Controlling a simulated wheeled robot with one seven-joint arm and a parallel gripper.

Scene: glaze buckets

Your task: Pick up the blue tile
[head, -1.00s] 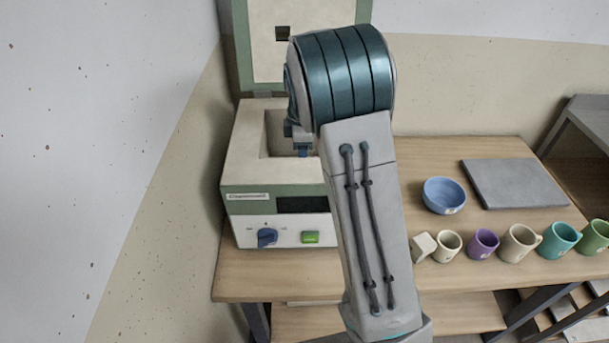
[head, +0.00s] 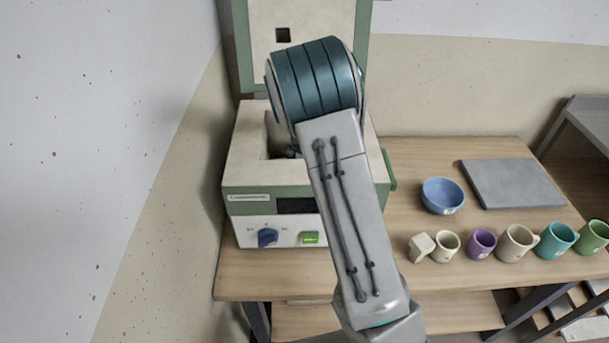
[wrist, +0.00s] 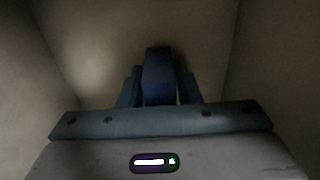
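The blue tile (wrist: 158,75) shows in the wrist view as a dark blue upright shape between my fingers, reaching a little past their tips. My gripper (wrist: 159,88) has one finger close along each side of it. The picture is too dark to tell whether the fingers press on it. In the head view, my gripper is mostly hidden behind my arm, inside the chamber of the open kiln (head: 240,165). The tile cannot be made out there.
Pale chamber walls surround my gripper closely. The kiln's raised lid (head: 283,70) stands behind. To the right on the wooden table (head: 420,280) are a blue bowl (head: 442,196), a grey slab (head: 512,184) and a row of several mugs, including a purple one (head: 480,243).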

